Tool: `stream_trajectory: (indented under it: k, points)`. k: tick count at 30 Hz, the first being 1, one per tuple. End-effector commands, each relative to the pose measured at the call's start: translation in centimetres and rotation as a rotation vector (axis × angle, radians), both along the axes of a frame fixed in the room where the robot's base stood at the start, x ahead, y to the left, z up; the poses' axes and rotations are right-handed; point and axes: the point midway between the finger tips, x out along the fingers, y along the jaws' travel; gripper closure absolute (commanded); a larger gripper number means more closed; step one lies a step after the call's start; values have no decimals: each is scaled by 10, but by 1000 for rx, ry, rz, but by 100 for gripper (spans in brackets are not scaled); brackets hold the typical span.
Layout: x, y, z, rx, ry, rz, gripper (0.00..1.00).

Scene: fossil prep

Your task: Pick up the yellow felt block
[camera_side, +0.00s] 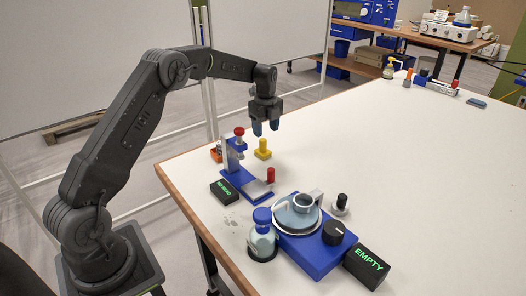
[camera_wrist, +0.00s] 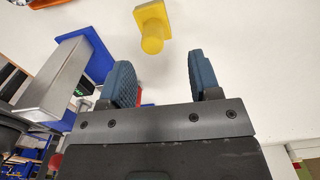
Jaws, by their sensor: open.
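The yellow felt block (camera_side: 263,149) stands upright on the white table near its far left edge, with a wider flat base and a narrower knob. In the wrist view the yellow felt block (camera_wrist: 152,27) is at the top, beyond the fingertips and a little left of the middle of the gap. My gripper (camera_side: 266,129) is open and empty, pointing down above the block and not touching it. In the wrist view my gripper (camera_wrist: 162,72) shows two blue padded fingers spread apart.
A blue stand with a red knob (camera_side: 239,131) is close on the block's left. An orange tray (camera_side: 216,152) is behind it. A black display box (camera_side: 224,191), a blue device (camera_side: 312,255), a blue-capped bottle (camera_side: 262,238) and an "EMPTY" box (camera_side: 367,266) are nearer.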

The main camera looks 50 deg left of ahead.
Motion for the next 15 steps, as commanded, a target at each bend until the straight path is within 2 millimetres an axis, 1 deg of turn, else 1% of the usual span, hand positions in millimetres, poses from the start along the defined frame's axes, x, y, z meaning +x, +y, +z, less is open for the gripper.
stream_trajectory:
  k: [1, 8, 15]
  points:
    - [-1, 0, -7, -1, 3, 0, 43]
    - [-2, 1, -22, -1, 2, 1, 43]
    - [-8, 4, -56, 0, 2, 0, 43]
